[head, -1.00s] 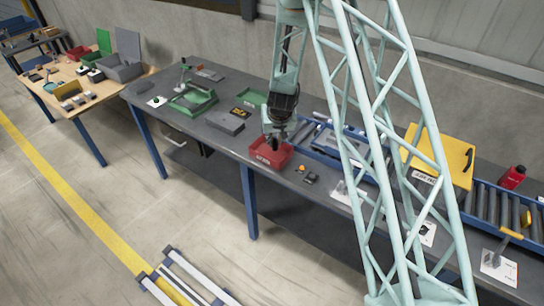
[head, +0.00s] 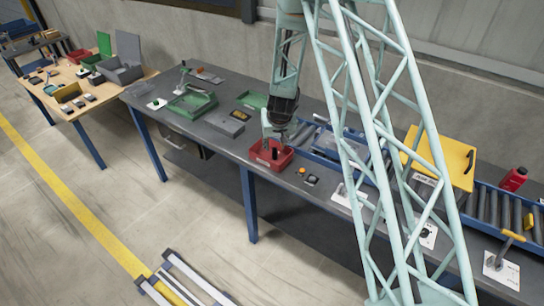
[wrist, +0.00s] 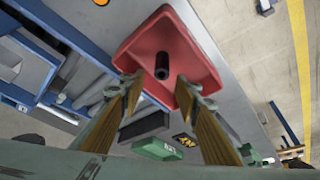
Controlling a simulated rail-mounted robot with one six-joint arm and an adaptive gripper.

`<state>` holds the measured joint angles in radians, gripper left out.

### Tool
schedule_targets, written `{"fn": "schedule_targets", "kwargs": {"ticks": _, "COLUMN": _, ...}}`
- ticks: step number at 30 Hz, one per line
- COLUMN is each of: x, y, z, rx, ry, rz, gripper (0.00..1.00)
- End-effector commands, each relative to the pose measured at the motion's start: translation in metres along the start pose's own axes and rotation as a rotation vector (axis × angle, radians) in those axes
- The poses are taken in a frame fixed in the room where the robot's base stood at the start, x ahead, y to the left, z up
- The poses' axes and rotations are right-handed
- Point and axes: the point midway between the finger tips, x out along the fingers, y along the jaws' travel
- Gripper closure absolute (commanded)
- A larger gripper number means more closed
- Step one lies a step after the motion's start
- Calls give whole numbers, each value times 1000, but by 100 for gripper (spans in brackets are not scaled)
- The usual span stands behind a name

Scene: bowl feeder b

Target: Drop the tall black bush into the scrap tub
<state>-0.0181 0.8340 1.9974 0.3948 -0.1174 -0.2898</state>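The tall black bush (wrist: 162,66) shows in the wrist view inside the outline of the red scrap tub (wrist: 191,62), its hollow end towards the camera. In the head view the bush (head: 275,153) is a dark upright shape at the tub (head: 263,159), below my gripper. My gripper (wrist: 160,82) is open above the tub, with a gap between each fingertip and the bush. My gripper (head: 273,138) also shows over the tub in the head view. Whether the bush touches the tub floor is hard to tell.
Green trays (head: 192,102) and a grey box (head: 228,123) stand left of the tub on the dark bench. A roller conveyor (head: 313,142) lies to its right. An orange button (head: 301,170) and a small dark part (head: 312,180) are near the front edge.

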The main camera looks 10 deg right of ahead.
Motion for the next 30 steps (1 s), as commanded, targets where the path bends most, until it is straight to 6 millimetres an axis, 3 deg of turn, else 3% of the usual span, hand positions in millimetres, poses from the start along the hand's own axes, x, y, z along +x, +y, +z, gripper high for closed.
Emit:
{"fn": "schedule_targets", "kwargs": {"ticks": 14, "x": -10, "y": 0, "z": 0, "rx": 1, "ry": 0, "rz": 0, "gripper": 70}}
{"fn": "schedule_targets", "kwargs": {"ticks": 30, "x": -58, "y": 0, "z": 0, "rx": 1, "ry": 1, "rz": 0, "gripper": 70}}
